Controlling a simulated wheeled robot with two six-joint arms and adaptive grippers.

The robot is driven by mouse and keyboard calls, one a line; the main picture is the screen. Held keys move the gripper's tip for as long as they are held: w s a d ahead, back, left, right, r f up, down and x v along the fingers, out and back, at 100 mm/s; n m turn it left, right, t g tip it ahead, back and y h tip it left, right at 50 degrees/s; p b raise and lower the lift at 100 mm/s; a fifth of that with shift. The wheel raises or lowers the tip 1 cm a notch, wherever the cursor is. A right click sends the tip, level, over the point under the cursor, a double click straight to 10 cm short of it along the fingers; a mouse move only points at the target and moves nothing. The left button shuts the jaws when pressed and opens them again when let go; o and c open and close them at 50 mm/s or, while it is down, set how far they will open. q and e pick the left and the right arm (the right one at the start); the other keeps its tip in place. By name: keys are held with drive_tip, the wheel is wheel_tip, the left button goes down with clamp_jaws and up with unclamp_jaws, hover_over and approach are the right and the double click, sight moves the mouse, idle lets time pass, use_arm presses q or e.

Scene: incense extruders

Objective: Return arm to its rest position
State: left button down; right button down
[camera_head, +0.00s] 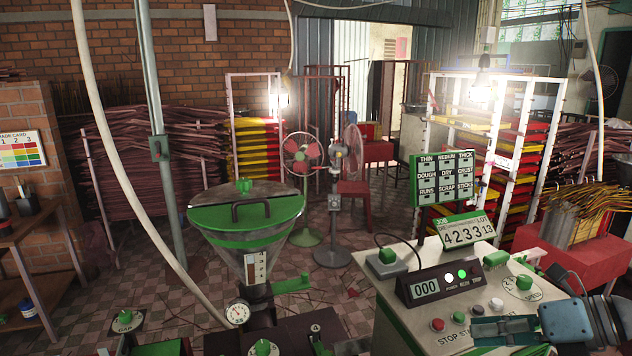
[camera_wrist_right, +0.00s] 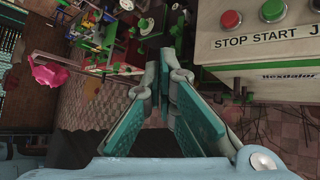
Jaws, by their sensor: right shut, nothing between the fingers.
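My right gripper (camera_head: 482,328) comes in from the lower right in the head view, in front of the control box (camera_head: 385,325). In the right wrist view its teal fingers (camera_wrist_right: 171,80) are shut with nothing between them. The box's red stop button (camera_wrist_right: 231,19) and green start button (camera_wrist_right: 272,11) show at the upper right there, apart from the fingers. In the head view the gripper covers part of the box's lower right front. My left gripper is not in view.
A hopper with a green lid (camera_head: 246,211) stands left of the box, with a round gauge (camera_head: 237,313) below. The box carries a counter display (camera_head: 426,289) and a sign board (camera_head: 448,178). Two fans and racks stand behind. A red table (camera_head: 570,258) is at right.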

drive_tip(key=w+a+r+m+t+y, duration=0.35)
drive_tip(key=a+r+m+t, duration=0.3)
drive_tip(key=m+t, duration=0.45)
drive_tip(key=s+d+f+m+g+h, duration=0.15)
drive_tip(key=d+f+m+h, duration=0.35)
drive_tip(key=f+m+h, duration=0.5)
drive_tip(key=s+d+f+m+t+h, duration=0.1)
drive_tip(key=s+d+f+m+h, duration=0.1)
drive_tip(key=d+f+m+h, duration=0.65)
drive_tip(key=s+a+f+m+g+y, duration=0.2)
drive_tip(key=s+a+f+m+g, duration=0.2)
drive_tip(key=s+a+f+g, duration=0.45)
drive_tip(key=s+a+f+m+g+y, duration=0.3)
drive_tip(key=s+f+g, duration=0.2)
drive_tip(key=s+f, duration=0.7)
wheel_tip(320, 180, down, 15)
drive_tip(key=s+d+g, duration=0.1)
drive_tip(key=s+d, duration=0.1)
drive_tip(key=s, duration=0.1)
drive_tip(key=s+d+f+g, duration=0.1)
drive_tip(key=s+f, duration=1.3)
drive_tip(key=shift+s+f+m, duration=0.25)
drive_tip(key=shift+f+m, duration=0.05)
drive_tip(key=shift+m, duration=0.05)
